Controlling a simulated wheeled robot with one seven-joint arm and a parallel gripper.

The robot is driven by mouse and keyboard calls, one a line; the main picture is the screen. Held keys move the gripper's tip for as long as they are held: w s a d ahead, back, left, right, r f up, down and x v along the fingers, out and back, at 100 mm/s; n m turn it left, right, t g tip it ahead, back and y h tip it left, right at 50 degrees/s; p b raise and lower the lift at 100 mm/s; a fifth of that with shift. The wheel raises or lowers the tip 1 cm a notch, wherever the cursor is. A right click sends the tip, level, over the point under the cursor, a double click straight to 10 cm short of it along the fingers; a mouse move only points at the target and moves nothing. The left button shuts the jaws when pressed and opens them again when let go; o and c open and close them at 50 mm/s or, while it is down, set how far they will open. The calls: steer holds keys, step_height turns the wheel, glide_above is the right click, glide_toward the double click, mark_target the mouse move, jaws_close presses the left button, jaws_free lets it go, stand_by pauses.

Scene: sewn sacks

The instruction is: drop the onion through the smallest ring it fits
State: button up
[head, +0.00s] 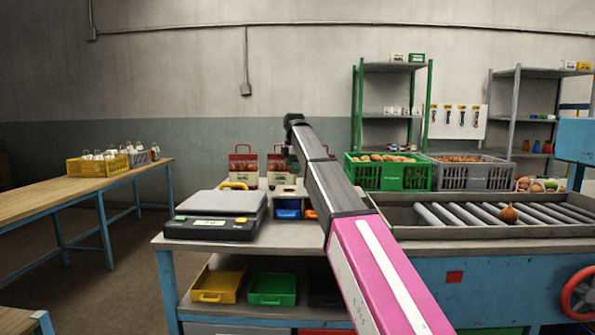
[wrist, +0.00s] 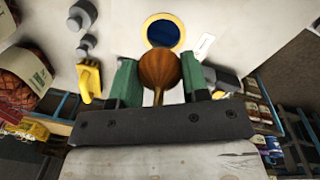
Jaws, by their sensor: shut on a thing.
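In the wrist view a brown onion (wrist: 158,70) is between the green fingers of my gripper (wrist: 159,78), which is shut on it. The onion's thin stem end points toward the palm. A yellow-rimmed ring (wrist: 149,24) in a pale board (wrist: 112,32) shows just beyond the onion, with blue inside it; the onion overlaps its near edge in the picture. I cannot tell the height between them. Other rings are not clearly visible. In the head view my arm hides the gripper and much of the board (head: 284,190). Another onion (head: 509,215) lies on the rollers.
A grey scale (head: 215,213) stands left of the board. The roller tray (head: 420,231) is at right, with a green crate (head: 388,174) and grey crate (head: 471,176) behind.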

steer(key=shift+s+a, duration=0.15)
steer(key=shift+a, duration=0.7)
step_height(320, 180, down, 6)
steer(key=shift+f, duration=0.25)
steer(key=o, duration=1)
steer(key=shift+r, duration=0.15)
steer(key=r, duration=1)
steer(key=shift+s+d+r, duration=0.25)
steer(key=shift+s, duration=0.15)
